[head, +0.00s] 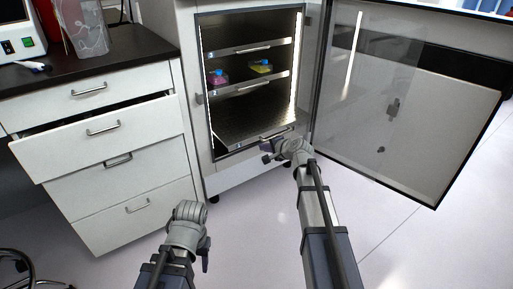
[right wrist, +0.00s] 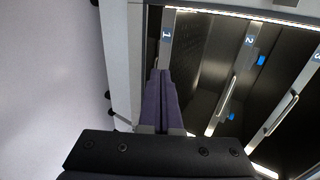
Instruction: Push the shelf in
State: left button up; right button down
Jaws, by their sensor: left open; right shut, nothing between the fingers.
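The open cabinet (head: 204,110) holds several metal shelves with handles. The bottom shelf (head: 245,120) is empty; its front, labelled 1 (right wrist: 166,36), shows in the right wrist view. I cannot tell exactly how far it stands out. My right gripper (head: 266,151) is shut and empty at the bottom shelf's front, by its handle. In the right wrist view its purple fingers (right wrist: 160,98) point toward the shelf front; contact is unclear. My left gripper (head: 206,256) is open and low in front of the drawers, partly hidden by its wrist.
A pink-capped flask (head: 218,78) and a yellow one (head: 261,67) sit on the middle shelf. The glass door (head: 370,80) and outer door (head: 420,140) stand open at right. A drawer (head: 100,135) sticks out at left. The floor in front is clear.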

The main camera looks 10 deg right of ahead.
jog(key=b, duration=0.4)
send_near(244, 141)
notch_tip(244, 141, down, 4)
jog(key=w, duration=0.2)
jog(key=shift+w+a+r, duration=0.25)
jog(key=shift+w+a, duration=0.3)
jog(key=shift+w, duration=0.35)
pick_arm(q)
jog(key=shift+f, duration=2.2)
pick_arm(e)
jog(key=shift+w+a, duration=0.3)
jog(key=shift+w, duration=0.4)
